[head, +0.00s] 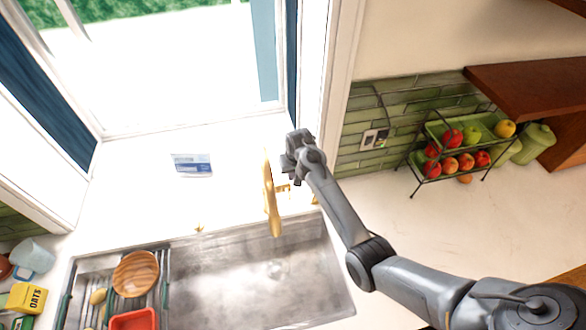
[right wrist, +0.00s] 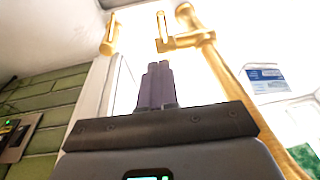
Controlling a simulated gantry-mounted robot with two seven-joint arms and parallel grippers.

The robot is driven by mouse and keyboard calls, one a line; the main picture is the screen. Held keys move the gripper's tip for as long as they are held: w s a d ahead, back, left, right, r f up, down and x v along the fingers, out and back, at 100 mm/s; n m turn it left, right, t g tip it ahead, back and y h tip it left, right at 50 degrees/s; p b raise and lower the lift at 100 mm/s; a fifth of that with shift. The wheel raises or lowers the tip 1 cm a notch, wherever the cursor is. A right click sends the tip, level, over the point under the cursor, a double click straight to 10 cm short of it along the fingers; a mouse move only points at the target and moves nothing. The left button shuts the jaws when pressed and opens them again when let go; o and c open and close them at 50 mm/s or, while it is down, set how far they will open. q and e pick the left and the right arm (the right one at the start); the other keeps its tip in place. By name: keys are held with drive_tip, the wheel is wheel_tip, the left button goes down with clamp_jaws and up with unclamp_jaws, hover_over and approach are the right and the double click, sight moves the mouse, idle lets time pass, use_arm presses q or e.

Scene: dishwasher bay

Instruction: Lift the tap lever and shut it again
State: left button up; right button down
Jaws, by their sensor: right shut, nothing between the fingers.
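The gold tap (head: 271,200) stands behind the sink, its spout reaching over the basin. It also shows in the right wrist view (right wrist: 219,58), with the small lever (right wrist: 162,30) standing up from a short side arm. In the head view the lever area (head: 283,188) is small and partly unclear. My right gripper (head: 292,157) is beside the tap, to its right and above the lever in the picture. Its fingers (right wrist: 155,82) are together and empty, with a visible gap to the lever in the wrist view. My left gripper is not in view.
The metal sink (head: 340,285) holds a rack with a wooden bowl (head: 136,273) and a red container (head: 134,319). A separate gold fitting (right wrist: 110,36) stands near the tap. A blue-and-white packet (head: 192,165) lies behind the sink. A fruit rack (head: 460,150) stands right; the counter before it is clear.

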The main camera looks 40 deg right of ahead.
sight(288, 192)
drive_tip(key=f+b, duration=0.1)
drive_tip(key=f, duration=0.1)
drive_tip(key=f+b, duration=0.1)
drive_tip(key=f, duration=0.2)
drive_tip(key=a+f+b, duration=0.1)
drive_tip(key=f, duration=0.2)
drive_tip(key=shift+w, duration=0.15)
drive_tip(key=shift+a+f+b, duration=0.1)
drive_tip(key=shift+b, duration=0.25)
